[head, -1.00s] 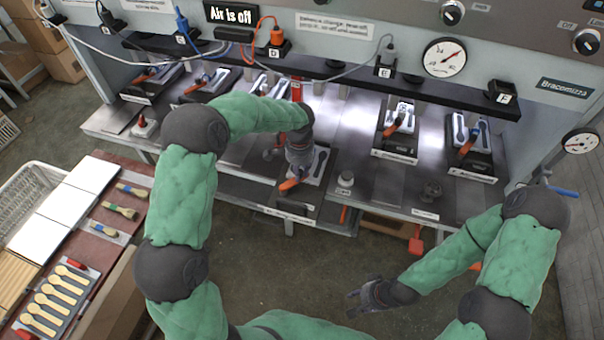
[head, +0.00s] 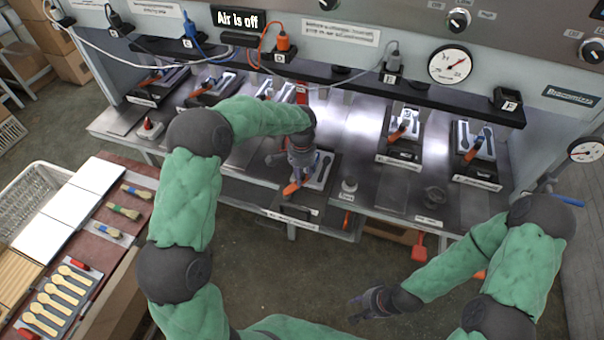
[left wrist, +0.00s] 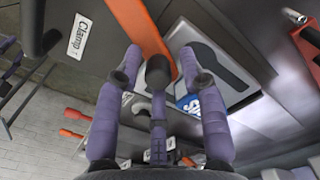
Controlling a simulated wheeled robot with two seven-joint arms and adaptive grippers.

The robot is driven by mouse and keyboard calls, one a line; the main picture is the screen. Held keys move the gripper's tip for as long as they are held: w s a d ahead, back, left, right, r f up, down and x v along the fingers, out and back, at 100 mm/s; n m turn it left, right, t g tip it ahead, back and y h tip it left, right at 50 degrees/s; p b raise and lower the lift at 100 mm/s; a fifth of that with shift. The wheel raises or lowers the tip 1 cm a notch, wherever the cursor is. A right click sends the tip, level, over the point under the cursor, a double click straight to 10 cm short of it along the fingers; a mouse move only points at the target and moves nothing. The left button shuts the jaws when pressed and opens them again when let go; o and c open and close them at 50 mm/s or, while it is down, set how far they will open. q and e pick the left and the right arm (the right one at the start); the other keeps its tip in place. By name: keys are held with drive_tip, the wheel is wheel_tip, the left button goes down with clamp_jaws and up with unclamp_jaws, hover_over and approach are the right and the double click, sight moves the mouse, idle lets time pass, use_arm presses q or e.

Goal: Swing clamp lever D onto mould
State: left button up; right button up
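The mould (head: 322,170) at the middle station is a pale plate with a dark spoon-shaped hollow. It also shows in the left wrist view (left wrist: 238,88). Clamp lever D (head: 291,188) has an orange handle, sticking out at the front left of the mould. In the left wrist view the orange lever (left wrist: 148,35) crosses between my fingertips, beside the spoon hollow. My left gripper (head: 298,160) is over the lever; in the wrist view its fingers (left wrist: 160,65) are spread on both sides of the lever, with no clear grip. My right gripper (head: 362,306) is empty over the floor, fingers apart.
Other presses with orange levers stand left and right, such as one at the right (head: 402,130). A black rail (head: 440,98) with sockets runs above the bench. A white label reading "Clamp" (left wrist: 80,36) is near the lever. A side table (head: 95,235) holds spoons and brushes.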

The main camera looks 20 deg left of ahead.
idle(0.3)
use_arm(q)
wheel_tip(320, 180, up, 12)
idle(0.5)
drive_tip(key=shift+f, duration=0.1)
idle(0.4)
